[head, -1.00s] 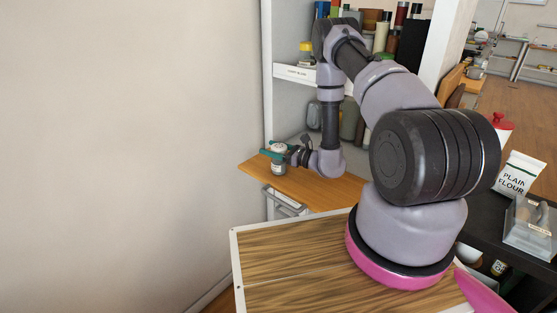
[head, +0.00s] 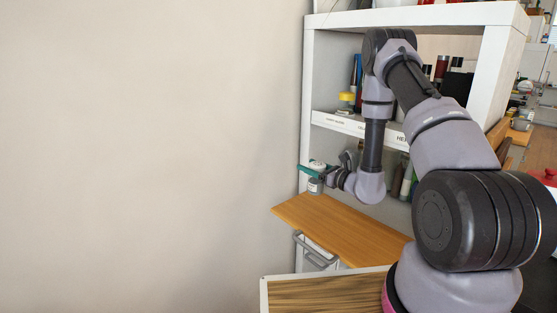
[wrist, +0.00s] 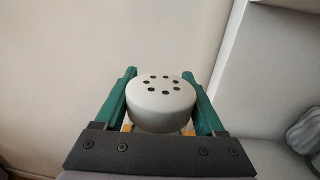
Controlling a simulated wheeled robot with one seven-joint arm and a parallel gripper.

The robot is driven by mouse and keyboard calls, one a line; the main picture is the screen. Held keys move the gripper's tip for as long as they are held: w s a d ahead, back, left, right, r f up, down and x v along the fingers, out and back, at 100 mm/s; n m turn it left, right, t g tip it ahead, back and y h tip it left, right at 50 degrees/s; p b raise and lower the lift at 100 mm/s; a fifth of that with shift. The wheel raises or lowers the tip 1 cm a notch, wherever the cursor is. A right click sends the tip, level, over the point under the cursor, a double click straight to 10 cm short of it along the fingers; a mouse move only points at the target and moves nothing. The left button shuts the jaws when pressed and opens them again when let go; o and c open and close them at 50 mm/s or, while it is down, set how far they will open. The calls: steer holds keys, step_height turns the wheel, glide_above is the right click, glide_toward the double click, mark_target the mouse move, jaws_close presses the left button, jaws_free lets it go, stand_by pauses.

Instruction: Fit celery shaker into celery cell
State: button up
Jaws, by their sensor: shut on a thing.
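My gripper (head: 318,168) is shut on the shaker (head: 315,186), a small jar with a pale grey cap and a label on its grey body. In the wrist view the shaker's round cap (wrist: 161,100), with several dark holes, sits between the green fingers of my gripper (wrist: 160,92). The shaker looks upright, held above the left end of the wooden board and in front of the shelf. The labelled shelf strip (head: 362,126) is up and to the right of it; its small label words are hard to read. I cannot tell which cell is for celery.
The white shelf unit (head: 306,100) stands behind my arm. A yellow-capped jar (head: 346,101) is on its upper shelf. The wooden board (head: 345,226) juts out below my gripper. Bare wall fills the left. Bottles stand behind my arm.

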steer(key=w+d+r+m+t+h, duration=0.1)
steer(key=d+m+t+h, duration=0.3)
steer(key=d+m+h, duration=0.3)
steer(key=shift+w+d+r+m+h, duration=0.2)
steer(key=shift+w+d+m+h, duration=0.2)
steer(key=shift+d+h, duration=1.5)
steer(key=shift+a+h, duration=0.4)
steer(key=shift+a, duration=0.1)
